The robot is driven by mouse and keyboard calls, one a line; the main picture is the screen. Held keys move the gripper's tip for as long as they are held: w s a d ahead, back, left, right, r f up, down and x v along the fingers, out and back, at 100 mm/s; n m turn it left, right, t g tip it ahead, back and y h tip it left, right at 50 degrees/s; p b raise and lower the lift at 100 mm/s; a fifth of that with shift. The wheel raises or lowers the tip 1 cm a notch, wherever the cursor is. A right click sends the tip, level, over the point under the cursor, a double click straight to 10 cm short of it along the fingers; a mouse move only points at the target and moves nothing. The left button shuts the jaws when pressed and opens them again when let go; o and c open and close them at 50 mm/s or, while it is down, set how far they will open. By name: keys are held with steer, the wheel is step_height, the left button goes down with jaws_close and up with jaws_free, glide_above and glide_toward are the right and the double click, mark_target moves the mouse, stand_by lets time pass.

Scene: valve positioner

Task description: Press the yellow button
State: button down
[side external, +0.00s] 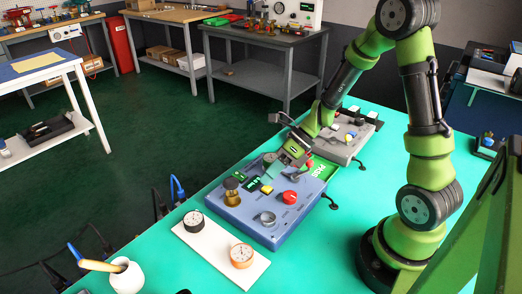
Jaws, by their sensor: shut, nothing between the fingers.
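The yellow button (267,189) is a small yellow patch on top of a blue valve positioner box (236,217) on the green table. My gripper (270,177) reaches down from the upper right, tilted, and is shut and empty. Its tip is just above and behind the yellow button in the side view. I cannot tell whether it touches the button or the box. The fingertips are small and partly blend with the dark and green displays beside them.
A red knob (290,197), a brass fitting (231,191) and a grey ring (268,218) stand on the box near the button. A white board (217,250) with two gauges lies in front. A grey device (345,143) stands behind.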

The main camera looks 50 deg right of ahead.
mark_target(270, 186)
steer(key=shift+r, duration=0.3)
steer(key=shift+r, duration=2.4)
